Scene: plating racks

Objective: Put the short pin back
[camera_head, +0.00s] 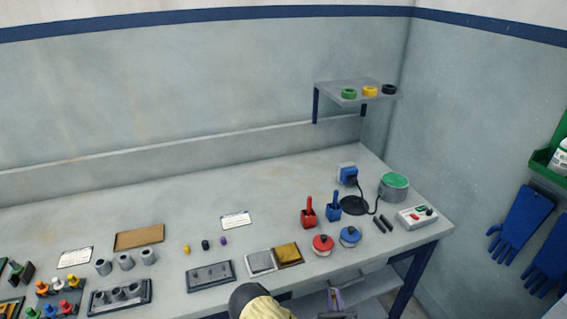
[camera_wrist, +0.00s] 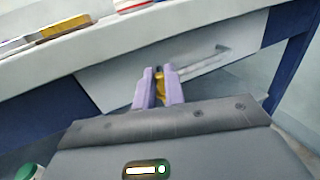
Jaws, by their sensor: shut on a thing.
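My gripper (camera_wrist: 160,72) has purple fingers, shut on a small gold-coloured piece (camera_wrist: 160,88); only part of it shows, and I cannot tell for certain that it is the short pin. In the head view my gripper (camera_head: 335,298) is low, at the bench's front edge. A dark grey plate (camera_head: 225,279) with small grey pegs lies on the bench to its left. A dark rack (camera_head: 97,309) with grey hollow cylinders stands further left. Small yellow (camera_head: 186,249), black (camera_head: 205,245) and purple (camera_head: 223,241) pieces stand behind the plate.
A drawer front (camera_wrist: 105,85) with a bar handle (camera_wrist: 215,59) is just beyond my fingers, under the bench edge. Silver (camera_head: 261,262) and gold (camera_head: 287,252) squares, a red round item (camera_head: 323,244) and a blue one (camera_head: 350,237) occupy the bench front. The back middle is clear.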

